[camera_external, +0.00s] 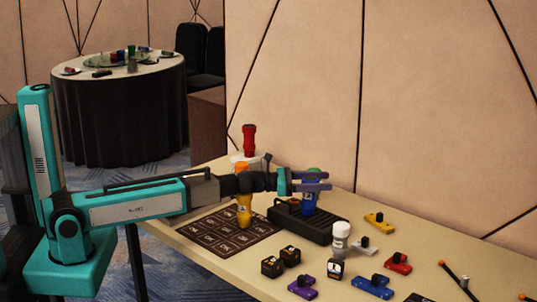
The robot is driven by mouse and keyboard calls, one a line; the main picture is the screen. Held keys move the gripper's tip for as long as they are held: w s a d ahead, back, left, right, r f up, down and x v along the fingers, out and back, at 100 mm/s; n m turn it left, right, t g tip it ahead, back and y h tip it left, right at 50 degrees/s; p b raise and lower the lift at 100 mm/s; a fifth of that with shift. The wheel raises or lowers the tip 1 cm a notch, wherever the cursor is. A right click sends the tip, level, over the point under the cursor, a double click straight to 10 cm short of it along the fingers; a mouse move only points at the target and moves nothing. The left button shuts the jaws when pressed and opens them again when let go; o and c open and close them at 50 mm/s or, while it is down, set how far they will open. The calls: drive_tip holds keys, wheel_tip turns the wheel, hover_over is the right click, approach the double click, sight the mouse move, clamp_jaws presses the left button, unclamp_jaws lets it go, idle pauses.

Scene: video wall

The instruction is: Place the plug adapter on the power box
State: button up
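My gripper (308,182) is at the end of the teal arm, stretched level over the table. Its two fingers are at a blue bottle-shaped object with a green top (310,203), which stands upright over a black ribbed box (320,226). I cannot tell whether the fingers are around it or in front of it, or whether they are shut on it. The black box may be the power box. I cannot tell for sure which item is the plug adapter; small black cubes (272,267) with orange marks stand at the table's front.
A dark gridded mat (222,236) bears a yellow-orange bottle-shaped object (243,210). A red one (249,140) stands behind, a white one (341,240) right. Several coloured bars with black knobs, including a purple one (302,287), lie front right. A wall (430,120) borders the table.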

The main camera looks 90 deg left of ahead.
drive_tip(key=shift+r, duration=0.15)
drive_tip(key=shift+s, duration=0.1)
drive_tip(key=s, duration=0.7)
drive_tip(key=shift+s, duration=0.15)
idle(0.3)
drive_tip(key=shift+r, duration=0.1)
idle(0.6)
